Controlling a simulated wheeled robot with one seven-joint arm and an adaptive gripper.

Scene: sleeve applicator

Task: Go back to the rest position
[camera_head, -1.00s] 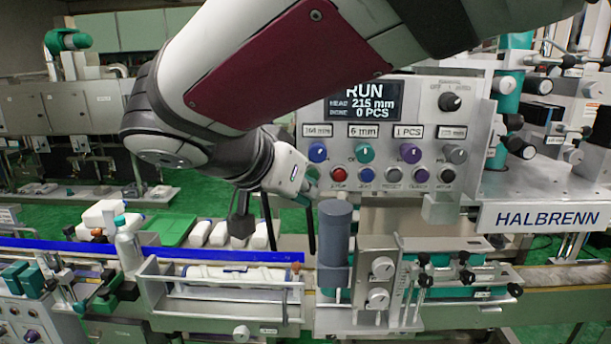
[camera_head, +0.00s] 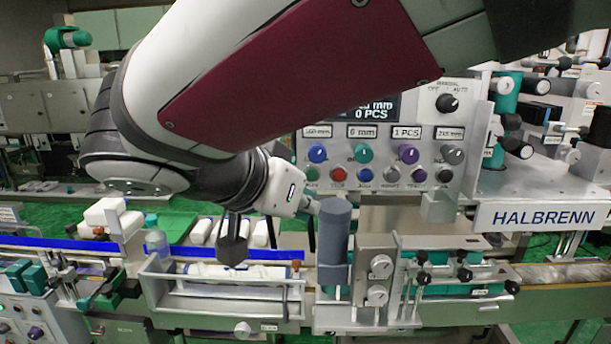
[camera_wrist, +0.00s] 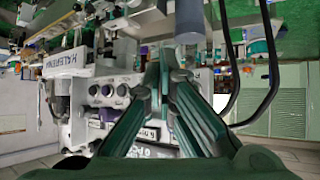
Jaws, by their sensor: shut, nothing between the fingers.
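My gripper (camera_head: 308,207) is at the end of the grey and white wrist, in front of the lower part of the control panel (camera_head: 425,155). In the head view it is small and partly hidden by my own wrist. In the wrist view its two teal fingers (camera_wrist: 166,70) come together at the tips, with nothing held between them. The panel's knobs and buttons also show in the wrist view, beside the fingers. My arm crosses the upper middle of the head view and covers most of the display (camera_head: 385,107).
A dark grey upright cylinder (camera_head: 334,232) stands just below my gripper. A metal-railed tray (camera_head: 220,312) holds a white tube-like item. The HALBRENN machine (camera_head: 535,217) fills the right.

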